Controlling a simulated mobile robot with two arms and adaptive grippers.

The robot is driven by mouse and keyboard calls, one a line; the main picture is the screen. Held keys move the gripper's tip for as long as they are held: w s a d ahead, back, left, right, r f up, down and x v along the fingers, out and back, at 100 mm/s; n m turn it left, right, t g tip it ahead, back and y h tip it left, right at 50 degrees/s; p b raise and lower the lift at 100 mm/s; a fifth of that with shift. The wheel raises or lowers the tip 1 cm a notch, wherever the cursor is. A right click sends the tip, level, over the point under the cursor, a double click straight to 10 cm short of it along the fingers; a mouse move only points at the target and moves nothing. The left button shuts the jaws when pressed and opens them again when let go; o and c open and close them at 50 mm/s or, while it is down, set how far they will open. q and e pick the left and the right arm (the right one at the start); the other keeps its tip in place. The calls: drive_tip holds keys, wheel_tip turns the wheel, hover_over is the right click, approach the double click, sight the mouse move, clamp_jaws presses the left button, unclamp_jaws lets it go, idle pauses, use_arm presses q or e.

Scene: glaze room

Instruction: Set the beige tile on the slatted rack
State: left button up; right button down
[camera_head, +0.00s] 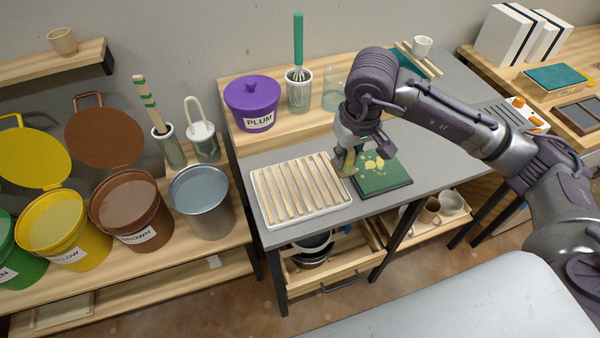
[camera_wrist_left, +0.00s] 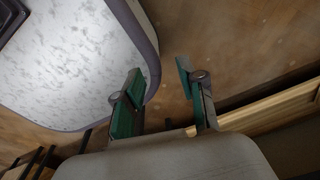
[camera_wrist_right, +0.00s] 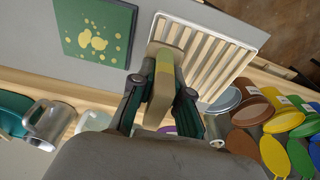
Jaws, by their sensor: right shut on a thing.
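My right gripper (camera_head: 347,158) is shut on the beige tile (camera_wrist_right: 161,88), which has a yellow-olive band and stands edge-on between the fingers in the right wrist view. In the head view the tile (camera_head: 341,163) is partly hidden by the gripper, between the slatted rack and the green board. The slatted rack (camera_head: 300,190), pale wooden slats on a white tray, lies on the grey table. It also shows in the right wrist view (camera_wrist_right: 205,58), where the tile's far end overlaps its edge. My left gripper (camera_wrist_left: 163,97) is open and empty, over the floor.
The green board (camera_head: 384,178) with yellow spots lies right of the rack. A purple PLUM pot (camera_head: 252,97), a whisk jar (camera_head: 299,92) and a glass jar stand on the raised wooden shelf behind. A metal bucket (camera_head: 203,205) stands left of the rack. The slats are clear.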

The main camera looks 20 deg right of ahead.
drive_tip(key=w+a+f, duration=0.1)
drive_tip(key=w+a, duration=0.1)
drive_tip(key=w+a+f+p, duration=0.1)
drive_tip(key=w+a+f, duration=0.1)
drive_tip(key=shift+a, duration=0.15)
drive_tip(key=shift+w+a+f+p, duration=0.2)
drive_tip(key=shift+w+a+f, duration=0.1)
drive_tip(key=shift+f, duration=0.15)
drive_tip(key=shift+w+a+f+p, duration=0.15)
drive_tip(key=shift+a+f+p, duration=0.1)
drive_tip(key=shift+f, duration=0.2)
wheel_tip(320, 180, down, 3)
drive_tip(key=shift+f+p, duration=0.1)
drive_tip(key=shift+p, duration=0.3)
drive_tip(key=shift+f, duration=0.15)
drive_tip(key=shift+f+b, duration=0.2)
drive_tip(key=shift+b, duration=0.1)
drive_tip(key=c, duration=1.1)
unclamp_jaws()
drive_tip(key=shift+r, duration=0.1)
drive_tip(key=shift+c, duration=0.2)
use_arm(q)
wheel_tip(320, 180, up, 3)
drive_tip(key=shift+f, duration=0.15)
